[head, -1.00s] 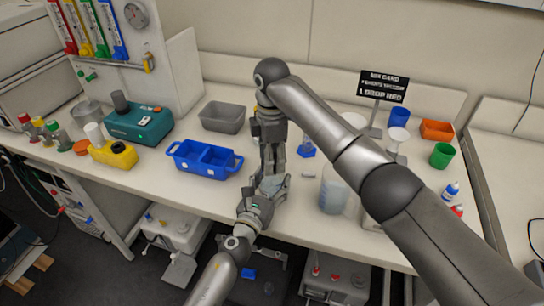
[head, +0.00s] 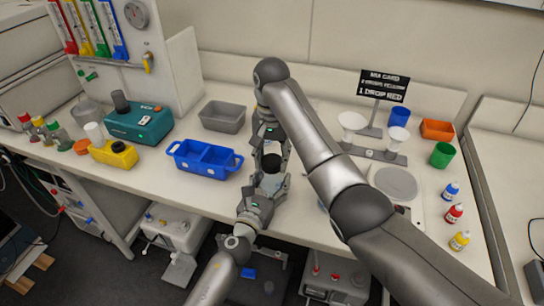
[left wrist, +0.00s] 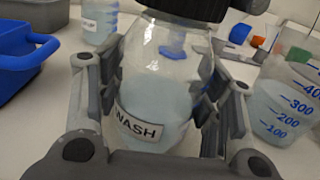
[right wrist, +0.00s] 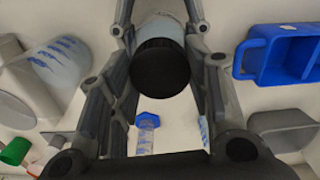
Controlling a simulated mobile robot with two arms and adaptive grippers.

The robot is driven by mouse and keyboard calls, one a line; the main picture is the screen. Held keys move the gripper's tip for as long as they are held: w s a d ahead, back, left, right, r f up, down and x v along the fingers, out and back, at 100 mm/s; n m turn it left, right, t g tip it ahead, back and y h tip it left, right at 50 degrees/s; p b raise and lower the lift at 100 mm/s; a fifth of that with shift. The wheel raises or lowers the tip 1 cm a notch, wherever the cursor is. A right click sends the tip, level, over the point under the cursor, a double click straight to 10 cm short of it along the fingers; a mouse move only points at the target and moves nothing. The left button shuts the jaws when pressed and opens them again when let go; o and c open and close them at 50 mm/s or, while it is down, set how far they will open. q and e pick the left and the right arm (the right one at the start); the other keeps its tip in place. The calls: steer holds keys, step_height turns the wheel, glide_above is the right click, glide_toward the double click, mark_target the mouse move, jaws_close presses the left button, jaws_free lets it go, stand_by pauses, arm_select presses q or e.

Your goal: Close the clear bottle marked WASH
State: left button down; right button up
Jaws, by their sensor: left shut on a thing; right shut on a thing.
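The clear WASH bottle (left wrist: 158,95) stands upright between the fingers of my left gripper (left wrist: 150,110), its label facing the left wrist camera. In the head view the bottle (head: 270,183) is held near the bench's front edge. A black cap (right wrist: 160,65) sits at the top of the bottle; it also shows in the head view (head: 271,162) and at the top of the left wrist view (left wrist: 185,8). My right gripper (right wrist: 160,50) comes from above, its fingers shut on either side of the cap. I cannot tell how tightly the cap sits.
A graduated beaker (left wrist: 288,100) stands right of the bottle. A blue two-part tray (head: 205,160) and grey bin (head: 222,116) are to the left. A blue-based cylinder (right wrist: 147,135) stands behind. A scale (head: 397,185) and several dropper bottles (head: 453,214) are on the right.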

steer(key=m, duration=0.6)
steer(key=shift+a, duration=0.1)
steer(key=m, duration=0.5)
steer(key=shift+m, duration=0.3)
steer(key=o, duration=0.7)
steer(key=shift+o, duration=0.2)
steer(key=shift+c, duration=0.3)
